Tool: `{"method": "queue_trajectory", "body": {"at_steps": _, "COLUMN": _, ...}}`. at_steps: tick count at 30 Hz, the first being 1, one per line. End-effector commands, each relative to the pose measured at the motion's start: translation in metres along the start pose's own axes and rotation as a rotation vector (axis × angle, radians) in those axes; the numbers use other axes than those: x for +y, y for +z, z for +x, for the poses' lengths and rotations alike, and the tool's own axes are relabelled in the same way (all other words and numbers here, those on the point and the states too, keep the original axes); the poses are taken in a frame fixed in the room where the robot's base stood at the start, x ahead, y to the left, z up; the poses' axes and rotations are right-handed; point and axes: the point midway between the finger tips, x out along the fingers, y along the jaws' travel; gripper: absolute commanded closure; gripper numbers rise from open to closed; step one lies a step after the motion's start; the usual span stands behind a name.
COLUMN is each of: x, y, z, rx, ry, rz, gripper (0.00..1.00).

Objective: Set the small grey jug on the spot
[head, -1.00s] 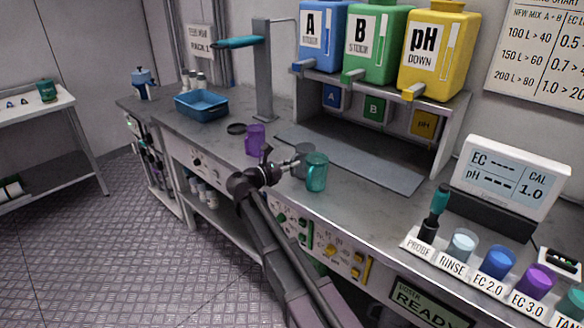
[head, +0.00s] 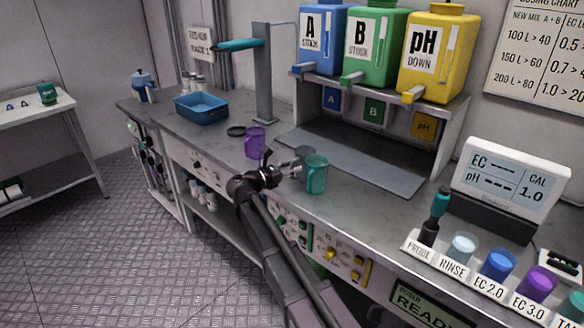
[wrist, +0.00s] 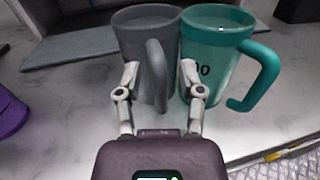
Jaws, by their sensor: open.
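The small grey jug (wrist: 131,50) stands upright on the bench, its handle turned toward me, in the wrist view. In the head view it (head: 304,153) is partly hidden behind my gripper and the teal jug. My gripper (wrist: 159,72) is open, with one finger on each side of the grey jug's handle; I cannot tell whether they touch it. The right finger lies in front of the teal jug (wrist: 212,60), which stands right against or very close to the grey jug. A dark round disc (head: 236,131) lies on the bench farther left; I cannot tell whether it is the spot.
A purple jug (head: 254,142) stands left of my gripper, near the disc. A blue tray (head: 201,109) is farther back left. A dark flat plate (head: 352,160) lies behind the jugs under the dosing rack. The probe and cup row (head: 480,262) is at the right.

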Motion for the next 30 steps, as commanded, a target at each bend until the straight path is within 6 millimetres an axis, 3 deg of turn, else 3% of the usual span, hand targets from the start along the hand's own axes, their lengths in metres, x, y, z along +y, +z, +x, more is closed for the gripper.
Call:
{"method": "queue_trajectory", "body": {"at_steps": 8, "x": 0.000, "y": 0.002, "z": -0.017, "rx": 0.000, "ry": 0.001, "rz": 0.000, "gripper": 0.50}}
{"method": "queue_trajectory", "body": {"at_steps": 24, "x": 0.000, "y": 0.002, "z": -0.099, "rx": 0.000, "ry": 0.002, "rz": 0.000, "gripper": 0.50}}
{"method": "queue_trajectory", "body": {"at_steps": 30, "x": 0.000, "y": 0.002, "z": -0.116, "rx": 0.000, "ry": 0.001, "rz": 0.000, "gripper": 0.50}}
